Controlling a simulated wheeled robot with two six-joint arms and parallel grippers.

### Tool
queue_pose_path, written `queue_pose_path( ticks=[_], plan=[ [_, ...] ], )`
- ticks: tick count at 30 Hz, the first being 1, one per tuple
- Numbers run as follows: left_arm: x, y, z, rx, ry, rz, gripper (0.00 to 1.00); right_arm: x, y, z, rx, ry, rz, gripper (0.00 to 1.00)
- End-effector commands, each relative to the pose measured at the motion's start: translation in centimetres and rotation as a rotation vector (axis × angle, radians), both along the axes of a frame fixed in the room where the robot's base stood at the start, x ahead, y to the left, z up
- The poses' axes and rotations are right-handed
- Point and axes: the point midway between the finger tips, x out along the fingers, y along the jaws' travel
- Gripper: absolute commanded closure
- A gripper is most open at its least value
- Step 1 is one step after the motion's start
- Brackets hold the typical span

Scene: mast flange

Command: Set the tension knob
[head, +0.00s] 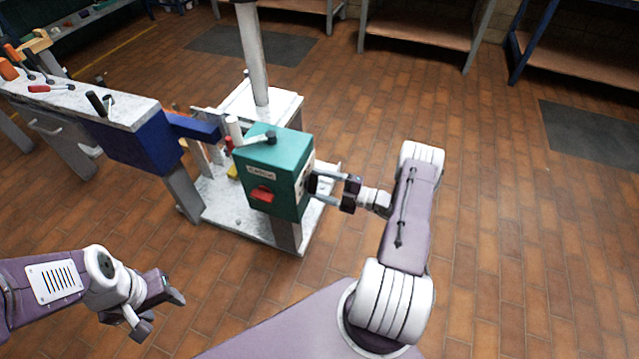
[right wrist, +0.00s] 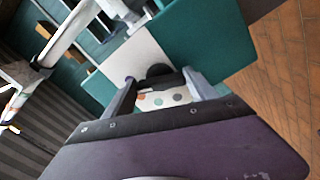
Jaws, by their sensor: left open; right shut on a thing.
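A green box (head: 278,165) stands on a post above a white base, with a label and a red part (head: 262,194) on its front. The dark tension knob (right wrist: 160,71) is on the box's right-hand face in the head view. My right gripper (head: 320,187) reaches it from the right and is shut on it. In the right wrist view the fingers stand on either side of the knob, by a pale plate with coloured dots (right wrist: 165,98). The fingers partly hide the knob. My left gripper (head: 162,313) is open and empty, low at the left, away from the box.
A grey-topped bench with a blue end (head: 140,145) and tools stands left of the box. A pale mast (head: 252,55) rises behind it. A lever with a black knob (head: 270,137) sits on the box top. The brick floor to the right is clear.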

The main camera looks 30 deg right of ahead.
Motion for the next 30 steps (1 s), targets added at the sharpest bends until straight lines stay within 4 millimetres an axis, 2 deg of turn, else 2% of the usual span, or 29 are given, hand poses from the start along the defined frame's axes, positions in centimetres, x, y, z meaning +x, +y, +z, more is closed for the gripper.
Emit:
queue_pose_path(
  ticks=[10, 25, 26, 27, 28, 30],
  plan=[
    [0.01, 0.00, 0.14, 0.000, 0.000, 0.000, 0.49, -0.05, 0.04, -0.14, 0.081, 0.072, 0.000, 0.75],
    [-0.01, 0.00, 0.15, 0.000, 0.000, 0.000, 0.49, -0.04, 0.04, -0.15, 0.094, 0.083, 0.000, 0.75],
    [0.00, 0.00, 0.15, 0.000, 0.000, 0.000, 0.49, -0.04, 0.04, -0.15, 0.094, 0.083, 0.000, 0.29],
    [0.00, 0.00, 0.15, 0.000, 0.000, 0.000, 0.49, -0.04, 0.03, -0.14, 0.094, 0.083, 0.000, 0.18],
    [0.00, 0.00, 0.15, 0.000, 0.000, 0.000, 0.49, -0.04, 0.03, -0.14, 0.093, 0.082, 0.000, 0.13],
    [0.00, 0.00, 0.16, 0.000, 0.000, 0.000, 0.49, -0.04, 0.03, -0.12, 0.093, 0.082, 0.000, 0.13]
  ],
)
